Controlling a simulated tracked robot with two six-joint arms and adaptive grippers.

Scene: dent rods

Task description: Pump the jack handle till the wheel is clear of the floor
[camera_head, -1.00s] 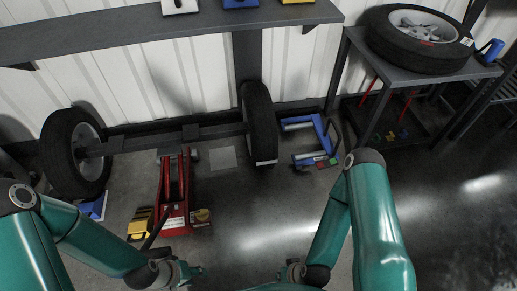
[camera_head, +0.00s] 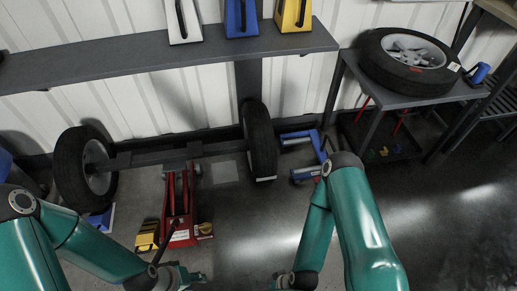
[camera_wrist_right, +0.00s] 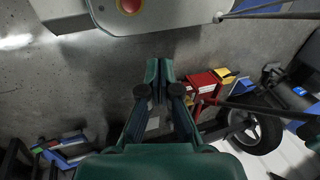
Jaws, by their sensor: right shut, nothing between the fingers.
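A red floor jack (camera_head: 180,232) stands on the floor below the dark axle. It also shows in the right wrist view (camera_wrist_right: 203,82). Its dark handle (camera_head: 167,243) slants down toward my left arm. The left wheel (camera_head: 84,172) and right wheel (camera_head: 259,140) are at the axle ends; a gap under either tyre cannot be made out. My left gripper (camera_head: 198,277) is at the bottom edge, close to the handle's lower end; its fingers are too unclear to read. My right gripper (camera_wrist_right: 157,66) is shut and empty over bare floor, apart from the jack.
A yellow block (camera_head: 146,237) sits beside the jack and a blue one (camera_head: 101,219) near the left wheel. A blue frame (camera_head: 304,153) stands right of the right wheel. A spare wheel (camera_head: 408,62) lies on a side table. The floor at front right is clear.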

